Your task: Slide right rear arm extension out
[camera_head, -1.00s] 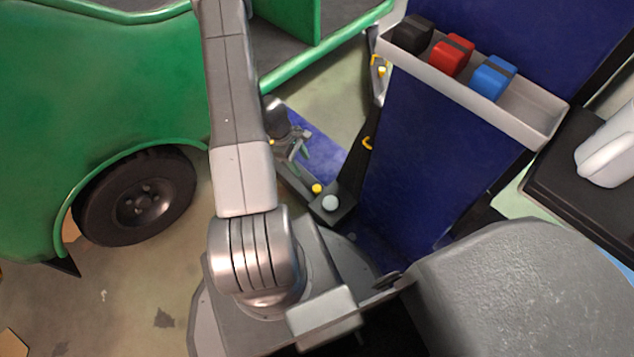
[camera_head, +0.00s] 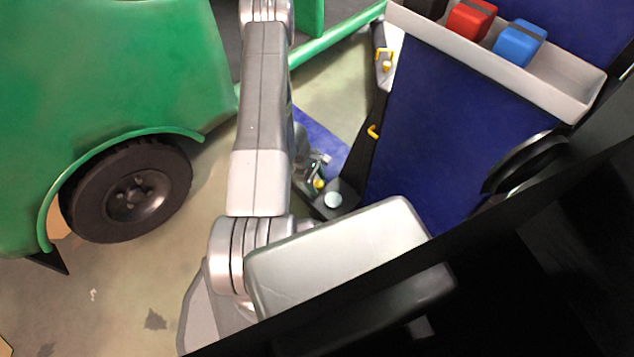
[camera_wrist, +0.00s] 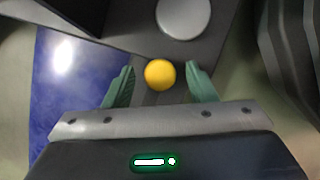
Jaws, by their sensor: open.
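The lift arm extension is a dark bar with a pale round pad (camera_head: 333,200) at its end and a yellow knob (camera_head: 319,184) beside the pad. In the wrist view the grey pad (camera_wrist: 184,16) is at the top and the yellow knob (camera_wrist: 160,75) is in the middle. My gripper (camera_wrist: 160,68) is open, with one green finger on each side of the knob. I see a gap between the knob and each finger. In the head view my gripper (camera_head: 318,164) is just above the knob, partly hidden by my arm.
The green rickshaw (camera_head: 120,70) with its black wheel (camera_head: 130,190) stands at left. A blue lift post (camera_head: 425,130) stands at right, with a grey tray (camera_head: 560,90) holding red and blue blocks. A dark lift arm (camera_head: 364,150) with yellow hooks runs beside the post.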

